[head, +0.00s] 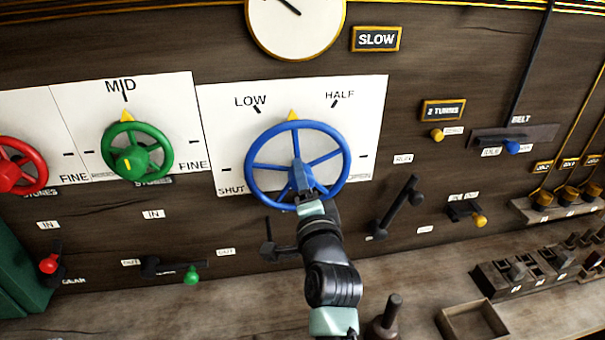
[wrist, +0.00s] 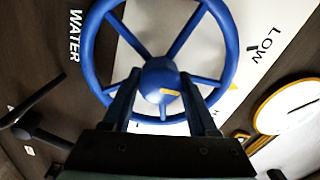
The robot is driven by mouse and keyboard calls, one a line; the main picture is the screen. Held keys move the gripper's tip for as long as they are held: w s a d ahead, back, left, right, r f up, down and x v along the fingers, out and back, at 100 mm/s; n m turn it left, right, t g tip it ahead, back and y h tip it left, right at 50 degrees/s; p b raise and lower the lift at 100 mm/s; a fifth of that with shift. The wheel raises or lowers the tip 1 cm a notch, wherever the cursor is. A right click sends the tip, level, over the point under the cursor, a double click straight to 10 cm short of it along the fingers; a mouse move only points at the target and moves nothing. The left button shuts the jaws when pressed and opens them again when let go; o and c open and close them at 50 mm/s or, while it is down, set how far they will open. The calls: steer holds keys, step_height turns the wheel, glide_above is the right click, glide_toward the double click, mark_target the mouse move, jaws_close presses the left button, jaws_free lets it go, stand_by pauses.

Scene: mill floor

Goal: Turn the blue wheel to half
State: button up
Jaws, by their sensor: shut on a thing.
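The blue wheel (head: 337,142) is mounted on a white dial plate (head: 215,110) with LOW, HALF and SHUT marks. A yellow triangle (head: 292,115) shows at the top of its rim, between LOW and HALF. My gripper (head: 302,184) reaches up from below, over the lower rim, and is shut on the wheel at its hub. The wrist view shows the blue wheel (wrist: 88,48) close up, with my gripper's (wrist: 160,80) fingers on both sides of the hub. A short yellow mark shows on the hub there. My arm hides part of the lower rim.
A green wheel (head: 165,150) and a red wheel (head: 38,158) stand to the left. A black lever (head: 400,205) is close on the right of my arm, and a dark knob (head: 388,312) stands on the bench below. A round gauge (head: 296,25) hangs above.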

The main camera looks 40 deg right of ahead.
steer(key=m+p, duration=0.2)
steer(key=m, duration=0.2)
steer(key=shift+r+p, duration=0.1)
steer(key=shift+p, duration=0.2)
steer(key=shift+m+p, duration=0.75)
steer(key=shift+m, duration=0.65)
steer(key=o, duration=1.4)
steer(key=shift+c, duration=0.2)
steer(key=v, duration=1.3)
steer(key=shift+p, duration=0.3)
